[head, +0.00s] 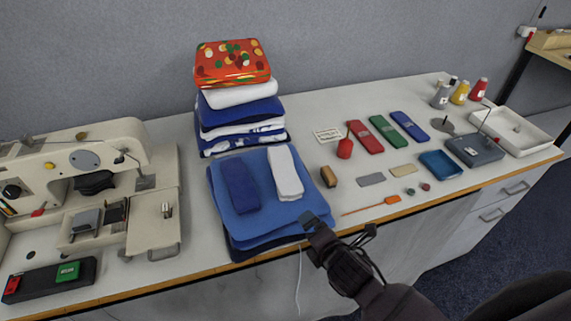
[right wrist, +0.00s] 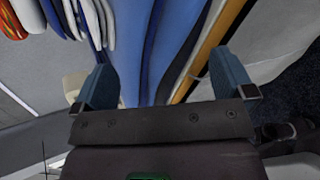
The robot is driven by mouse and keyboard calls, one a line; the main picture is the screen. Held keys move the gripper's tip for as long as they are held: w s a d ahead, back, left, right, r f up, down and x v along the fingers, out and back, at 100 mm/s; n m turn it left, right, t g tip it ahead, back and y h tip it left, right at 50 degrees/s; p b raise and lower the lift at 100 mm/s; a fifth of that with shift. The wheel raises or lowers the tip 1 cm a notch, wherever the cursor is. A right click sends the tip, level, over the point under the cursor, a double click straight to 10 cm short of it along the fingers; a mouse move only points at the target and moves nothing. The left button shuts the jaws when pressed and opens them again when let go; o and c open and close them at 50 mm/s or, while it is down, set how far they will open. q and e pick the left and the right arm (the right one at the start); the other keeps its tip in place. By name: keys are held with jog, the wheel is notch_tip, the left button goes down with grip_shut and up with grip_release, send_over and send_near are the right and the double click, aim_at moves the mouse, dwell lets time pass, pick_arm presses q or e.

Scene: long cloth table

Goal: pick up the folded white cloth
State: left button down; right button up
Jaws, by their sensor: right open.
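A folded white cloth (head: 285,172) lies flat on a stack of blue cloths (head: 262,220) near the table's front edge. A folded dark blue cloth (head: 240,186) lies beside it on the left. My right gripper (head: 311,222) is at the front right corner of this stack, nearer the table edge than the white cloth and apart from it. In the right wrist view its two fingers (right wrist: 164,84) are spread, with nothing held, and blue cloth shows beyond them. I cannot make out the white cloth clearly there. My left gripper is not in view.
A tall cloth stack (head: 240,105) with a patterned orange top stands behind. A sewing machine (head: 90,190) fills the left. A wooden block (head: 328,176), an orange-handled tool (head: 390,200) and several small items lie to the right. The wooden table edge (head: 425,205) runs close to my gripper.

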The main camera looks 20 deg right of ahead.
aim_at(288, 180)
jog(key=w+a+r+n+p, duration=0.1)
jog(key=r+n, duration=0.2)
jog(key=n, duration=0.1)
jog(key=w+r+n+p, duration=0.1)
jog(key=w+r+n, duration=0.1)
jog(key=r+n, duration=0.1)
jog(key=w+a+r+n+t+h+p, duration=0.1)
jog(key=w+r+n+p, duration=0.1)
jog(key=n, duration=0.3)
jog(key=shift+w+a+r, duration=0.1)
jog(key=shift+a+r, duration=0.2)
jog(key=shift+r, duration=0.1)
jog(key=x, duration=0.5)
jog(key=shift+w, duration=0.15)
jog(key=x, duration=0.2)
jog(key=b+x, duration=0.1)
jog(key=x, duration=0.1)
jog(key=shift+a+f, duration=0.3)
jog(key=shift+f, duration=0.1)
jog(key=shift+w+d+f, duration=0.1)
jog(key=shift+w+f, duration=0.15)
jog(key=shift+w, duration=0.25)
jog(key=c, duration=1)
jog(key=shift+r, duration=0.1)
